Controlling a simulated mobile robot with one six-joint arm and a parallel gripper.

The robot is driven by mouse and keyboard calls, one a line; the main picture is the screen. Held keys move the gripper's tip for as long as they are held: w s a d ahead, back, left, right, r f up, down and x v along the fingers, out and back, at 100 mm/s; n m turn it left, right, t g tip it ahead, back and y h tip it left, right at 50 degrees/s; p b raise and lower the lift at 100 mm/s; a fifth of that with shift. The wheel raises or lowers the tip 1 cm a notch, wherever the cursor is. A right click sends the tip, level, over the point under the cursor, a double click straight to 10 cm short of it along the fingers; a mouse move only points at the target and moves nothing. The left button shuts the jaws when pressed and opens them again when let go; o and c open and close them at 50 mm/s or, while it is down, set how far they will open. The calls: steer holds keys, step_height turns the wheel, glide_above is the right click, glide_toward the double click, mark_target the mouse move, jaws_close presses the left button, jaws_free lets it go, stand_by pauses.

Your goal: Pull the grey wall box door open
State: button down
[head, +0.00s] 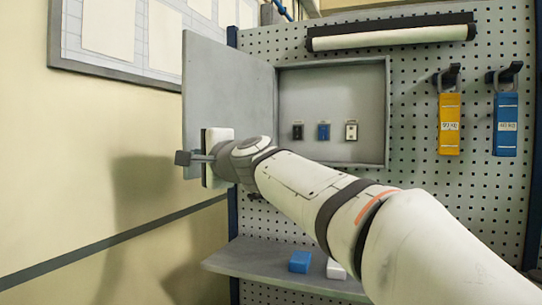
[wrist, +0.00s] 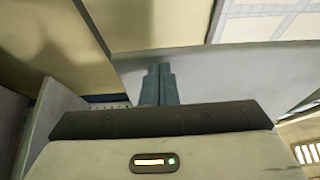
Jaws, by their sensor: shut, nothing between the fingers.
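The grey wall box (head: 338,92) hangs on the pegboard, and its inside shows in the head view. Its door (head: 225,80) stands swung wide open to the left, hinged at the box's left side. My gripper (head: 183,158) is at the lower left part of the door, pointing left, and covers some of it. In the wrist view the two fingers (wrist: 160,85) are closed together with nothing between them, in front of the grey door panel (wrist: 215,75). I cannot tell whether they touch it. The door's handle cannot be made out.
Inside the box are a black, a blue (head: 323,131) and a white switch. A yellow tag (head: 449,125) and a blue tag (head: 506,125) hang at right. A shelf (head: 262,262) below holds a blue block (head: 300,261) and a white one. A whiteboard (head: 140,35) is at upper left.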

steer(key=shift+w+d, duration=0.15)
steer(key=shift+d, duration=0.05)
steer(key=s+d+b, duration=0.3)
steer(key=s+d, duration=0.4)
steer(key=s, duration=0.5)
steer(key=d+f+n+g+h, duration=0.15)
steer(key=d+f, duration=0.25)
steer(key=f, duration=0.4)
steer(key=s+d+f+n+g+h, duration=0.1)
steer(key=d+f+n+h, duration=0.2)
steer(key=f, duration=0.5)
steer(key=d+f+g+h, duration=0.1)
steer(key=d+f+h, duration=0.1)
steer(key=d+f, duration=0.4)
steer(key=s+d+f+n+g+h, duration=0.2)
steer(key=s+d+f, duration=0.5)
steer(key=f, duration=0.4)
steer(key=s+d+f+n+g+h, duration=0.2)
steer(key=s+d+f+g+h, duration=0.2)
steer(key=s+d+f, duration=0.3)
step_height(320, 180, down, 6)
steer(key=shift+s+r+n, duration=0.25)
steer(key=shift+s+n, duration=0.1)
steer(key=shift+s, duration=0.05)
